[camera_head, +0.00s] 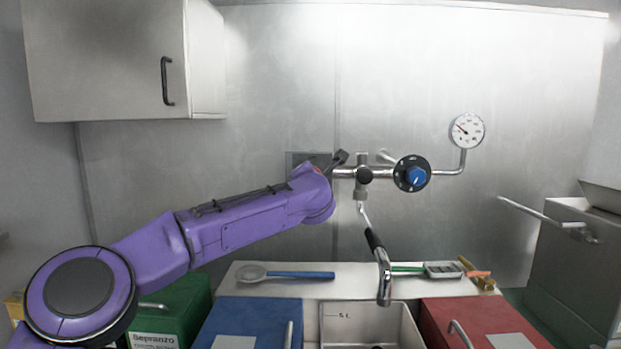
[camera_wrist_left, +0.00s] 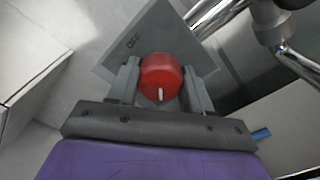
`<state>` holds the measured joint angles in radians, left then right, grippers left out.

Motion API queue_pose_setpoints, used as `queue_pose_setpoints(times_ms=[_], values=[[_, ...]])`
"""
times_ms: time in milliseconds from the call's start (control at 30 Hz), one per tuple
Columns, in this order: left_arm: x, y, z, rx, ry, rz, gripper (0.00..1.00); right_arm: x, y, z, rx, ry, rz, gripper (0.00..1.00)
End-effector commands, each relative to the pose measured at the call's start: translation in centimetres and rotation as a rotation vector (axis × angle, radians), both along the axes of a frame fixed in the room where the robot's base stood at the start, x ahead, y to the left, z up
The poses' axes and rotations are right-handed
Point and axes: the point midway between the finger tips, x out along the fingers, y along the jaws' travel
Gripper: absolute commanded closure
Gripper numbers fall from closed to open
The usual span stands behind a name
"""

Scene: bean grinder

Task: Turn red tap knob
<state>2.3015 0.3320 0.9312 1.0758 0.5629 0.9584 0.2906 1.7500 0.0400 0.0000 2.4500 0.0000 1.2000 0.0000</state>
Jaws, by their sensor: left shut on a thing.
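The red tap knob (camera_wrist_left: 161,78) sits in front of a grey plate (camera_wrist_left: 128,45) marked "OFF" in the left wrist view. Its white mark points toward my gripper. My left gripper (camera_wrist_left: 160,88) is shut on the knob, with one finger on each side of it. In the head view my purple left arm reaches from the lower left to the wall, and the gripper (camera_head: 340,158) is mostly hidden behind the wrist. Only a sliver of red (camera_head: 316,170) shows there, and the grey plate (camera_head: 296,158) shows behind the arm. My right gripper is not in view.
A pipe with a blue knob (camera_head: 416,176) and a gauge (camera_head: 467,131) runs right of my gripper. A spout with a black grip (camera_head: 375,240) hangs over a sink (camera_head: 365,325). A wall cabinet (camera_head: 110,60) is upper left.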

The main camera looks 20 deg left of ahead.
Motion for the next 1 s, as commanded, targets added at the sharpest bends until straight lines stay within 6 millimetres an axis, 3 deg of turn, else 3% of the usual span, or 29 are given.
queue_pose_setpoints(times_ms=[33, 133, 167, 200, 233, 567, 800, 1000], values=[[-0.1, 0.2, 1.0, 0.002, -0.016, 0.0, 0.81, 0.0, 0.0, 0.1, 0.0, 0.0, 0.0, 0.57], [-0.1, 0.2, 1.0, 0.004, -0.016, 0.001, 0.81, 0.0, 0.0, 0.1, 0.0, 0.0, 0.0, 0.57], [-0.1, 0.2, 1.1, 0.004, -0.016, 0.001, 0.44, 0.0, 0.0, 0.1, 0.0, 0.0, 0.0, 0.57], [-0.1, 0.2, 1.0, 0.003, -0.015, 0.0, 0.31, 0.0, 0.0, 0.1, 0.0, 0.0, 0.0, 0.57], [-0.1, 0.2, 1.0, 0.003, -0.015, 0.001, 0.25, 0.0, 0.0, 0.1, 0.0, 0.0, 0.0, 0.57], [-0.5, 0.0, 0.3, 0.003, -0.007, 0.0, 0.25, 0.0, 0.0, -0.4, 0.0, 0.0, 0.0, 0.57], [-5.4, -1.4, 0.0, 0.005, -0.011, -0.001, 0.25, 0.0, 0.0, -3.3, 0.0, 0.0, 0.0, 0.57], [-9.1, -2.5, 0.3, 0.004, -0.01, -0.001, 0.25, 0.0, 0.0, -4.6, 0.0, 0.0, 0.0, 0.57]])
